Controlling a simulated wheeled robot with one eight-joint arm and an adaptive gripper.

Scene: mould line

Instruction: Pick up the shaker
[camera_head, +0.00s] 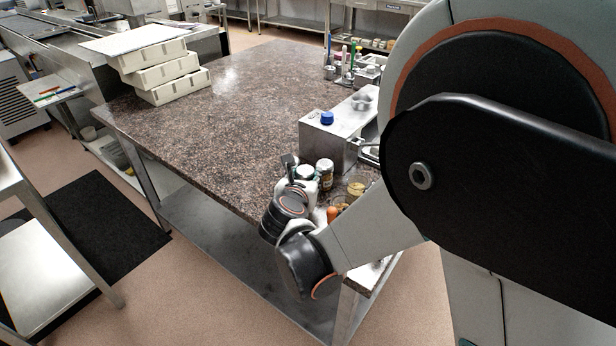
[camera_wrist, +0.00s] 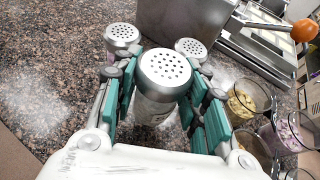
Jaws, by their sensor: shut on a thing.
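In the wrist view, a shaker (camera_wrist: 165,72) with a domed, perforated metal lid and a clear body stands between the teal finger pads. My gripper (camera_wrist: 160,92) is shut on it, with a finger on each side. Two similar shakers stand just beyond, one at the left (camera_wrist: 122,36) and one at the right (camera_wrist: 190,47). In the head view, my gripper (camera_head: 293,178) is at the near edge of the speckled worktop (camera_head: 230,120). It partly hides the containers there. I cannot tell clearly whether the held shaker is off the worktop.
A metal box with a blue knob (camera_head: 327,118) stands behind the shakers. Glass bowls of food (camera_wrist: 246,100) and an orange ball-ended handle (camera_wrist: 304,30) are at the right in the wrist view. Stacked pale trays (camera_head: 160,72) stand far left. The worktop's middle is clear.

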